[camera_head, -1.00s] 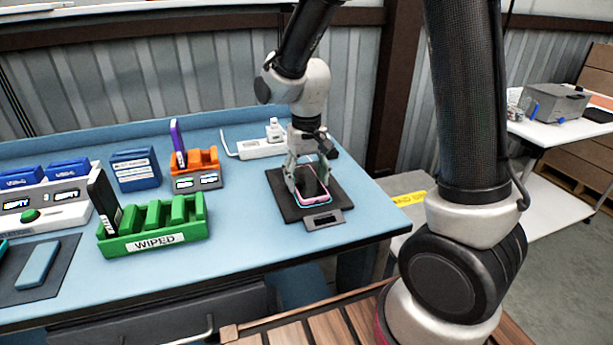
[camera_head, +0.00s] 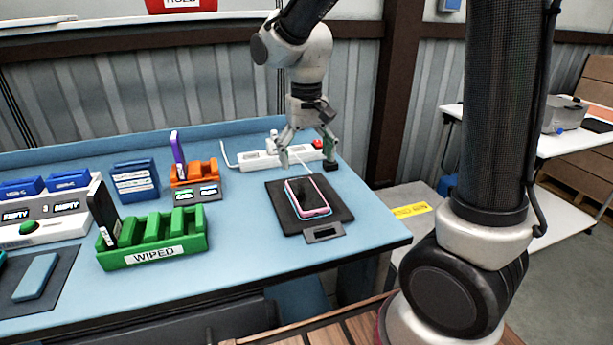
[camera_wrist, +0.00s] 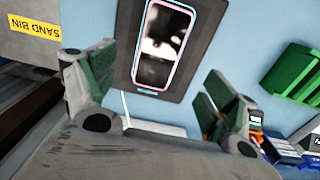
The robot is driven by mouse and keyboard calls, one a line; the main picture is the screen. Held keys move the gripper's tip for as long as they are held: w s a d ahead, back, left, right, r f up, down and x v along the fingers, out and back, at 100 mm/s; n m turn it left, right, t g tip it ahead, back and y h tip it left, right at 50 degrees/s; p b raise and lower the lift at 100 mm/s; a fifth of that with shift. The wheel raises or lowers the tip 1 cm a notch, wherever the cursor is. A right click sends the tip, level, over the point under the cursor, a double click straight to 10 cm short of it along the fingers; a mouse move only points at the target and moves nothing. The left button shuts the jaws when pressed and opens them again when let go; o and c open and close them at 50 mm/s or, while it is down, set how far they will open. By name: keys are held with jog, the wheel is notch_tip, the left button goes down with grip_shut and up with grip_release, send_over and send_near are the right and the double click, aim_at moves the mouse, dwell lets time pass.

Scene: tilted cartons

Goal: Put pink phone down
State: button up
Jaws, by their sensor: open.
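The pink phone (camera_head: 307,197) lies flat, dark screen up, on a black mat (camera_head: 337,211) at the right part of the blue bench. It also shows in the wrist view (camera_wrist: 163,45), with a pink rim and a pale blue edge line. My gripper (camera_head: 308,165) is open and empty, above and behind the phone, apart from it. In the wrist view its two green-padded fingers (camera_wrist: 150,95) are spread wide, with the phone beyond them. No part of the phone is hidden by the fingers.
A green rack labelled WIPED (camera_head: 153,240) holds a black phone (camera_head: 103,213) at its left end. An orange stand (camera_head: 195,173) holds a purple phone. A white power strip (camera_head: 265,159) lies behind the mat. Bare bench lies between the rack and mat.

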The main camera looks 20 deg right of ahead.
jog(key=s+d+r+t, duration=0.2)
jog(key=s+d+r, duration=0.5)
jog(key=d+r, duration=0.1)
jog(key=s+d+t, duration=0.2)
jog(key=s+d, duration=0.5)
jog(key=s, duration=0.5)
